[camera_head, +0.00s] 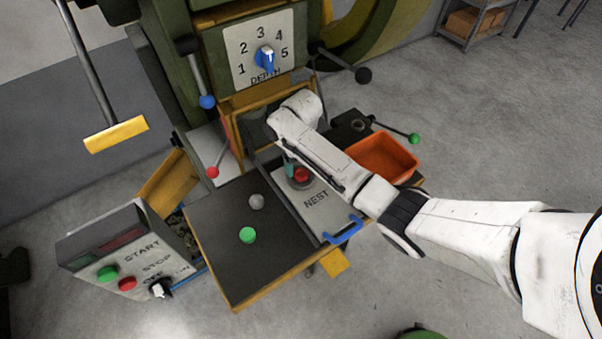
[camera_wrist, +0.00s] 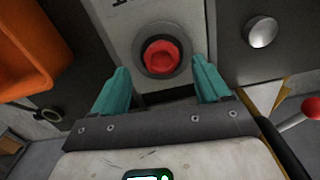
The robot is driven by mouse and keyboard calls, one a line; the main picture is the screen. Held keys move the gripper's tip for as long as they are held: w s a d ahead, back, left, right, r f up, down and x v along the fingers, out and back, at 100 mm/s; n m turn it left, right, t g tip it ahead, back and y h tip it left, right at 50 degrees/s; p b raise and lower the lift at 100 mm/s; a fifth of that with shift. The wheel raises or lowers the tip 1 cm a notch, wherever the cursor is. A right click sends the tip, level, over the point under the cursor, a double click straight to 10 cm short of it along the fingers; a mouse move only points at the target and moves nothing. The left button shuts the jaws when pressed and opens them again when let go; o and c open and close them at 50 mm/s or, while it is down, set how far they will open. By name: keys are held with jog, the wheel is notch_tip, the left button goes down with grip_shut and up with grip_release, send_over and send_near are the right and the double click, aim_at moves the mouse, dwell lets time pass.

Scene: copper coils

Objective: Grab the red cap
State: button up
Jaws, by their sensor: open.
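The red cap (camera_head: 301,175) sits in a round dark seat on the light plate marked NEST (camera_head: 316,208). In the wrist view the red cap (camera_wrist: 161,55) shows in its dark ring, just beyond the fingertips and between their lines. My gripper (camera_wrist: 158,78) is open, with its two teal fingers spread apart and nothing between them. In the head view one teal fingertip of my gripper (camera_head: 289,168) shows beside the cap's left side; the rest is hidden behind my white arm. I cannot tell how high the fingers are above the plate.
A green cap (camera_head: 248,235) and a grey ball-like piece (camera_head: 256,202) lie on the dark table (camera_head: 215,250) to the left. An orange bin (camera_head: 383,158) stands right of the nest. Levers with a red knob (camera_head: 212,172) and blue knob (camera_head: 207,102) stick out nearby.

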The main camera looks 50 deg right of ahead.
aim_at(301, 173)
jog(key=shift+f, duration=1.75)
jog(key=shift+a, duration=0.1)
jog(key=c, duration=1.1)
jog(key=shift+r, duration=0.1)
